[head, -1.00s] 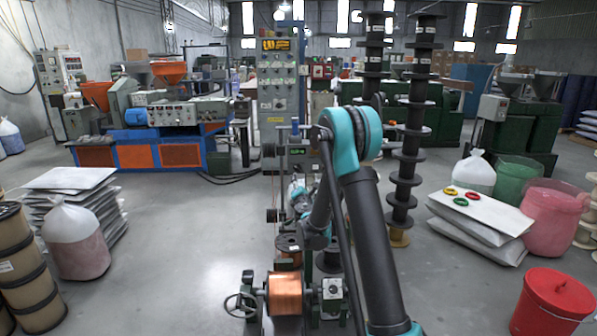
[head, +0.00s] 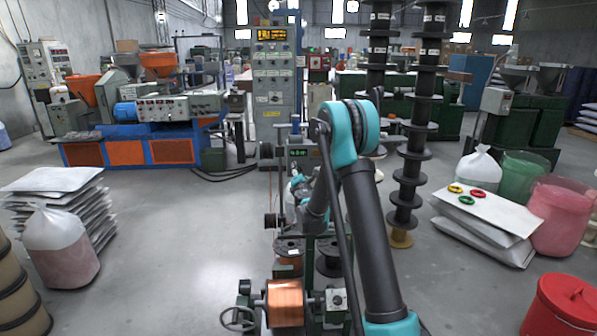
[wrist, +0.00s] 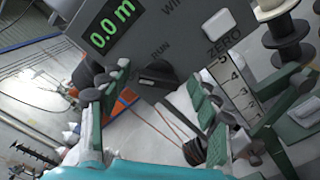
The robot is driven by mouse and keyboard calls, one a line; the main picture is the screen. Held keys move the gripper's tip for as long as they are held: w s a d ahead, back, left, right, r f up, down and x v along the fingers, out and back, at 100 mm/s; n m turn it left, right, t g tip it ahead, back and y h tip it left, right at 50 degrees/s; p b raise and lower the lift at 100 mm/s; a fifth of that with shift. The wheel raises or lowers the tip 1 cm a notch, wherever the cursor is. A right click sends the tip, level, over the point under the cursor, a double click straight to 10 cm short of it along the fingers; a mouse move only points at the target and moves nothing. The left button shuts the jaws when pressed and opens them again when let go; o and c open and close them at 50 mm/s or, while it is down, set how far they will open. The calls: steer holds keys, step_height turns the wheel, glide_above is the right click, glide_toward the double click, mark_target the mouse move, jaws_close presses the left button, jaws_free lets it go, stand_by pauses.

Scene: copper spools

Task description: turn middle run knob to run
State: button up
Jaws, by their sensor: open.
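A black run knob (wrist: 158,75) sits on a grey panel (wrist: 180,20), below the printed word RUN, in the wrist view. The panel tilts in the picture and has a green display (wrist: 112,25) reading 0.0 m. My gripper (wrist: 150,88) is open, with one green finger on each side of the knob. The fingers look apart from the knob; the exact gap in depth I cannot tell. The knob's pointer direction is unclear. In the head view the small green display (head: 298,153) shows behind my arm, but the knob is too small or hidden there.
A white ZERO button (wrist: 218,24) and a numbered scale (wrist: 236,82) lie right of the knob. In the head view a copper spool (head: 285,303) stands in front. Stacked white bags (head: 55,185) are at left, a red bucket (head: 565,308) at right. Open floor lies between.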

steer(key=shift+w, duration=0.1)
steer(key=c, duration=1.2)
steer(key=shift+o, duration=0.2)
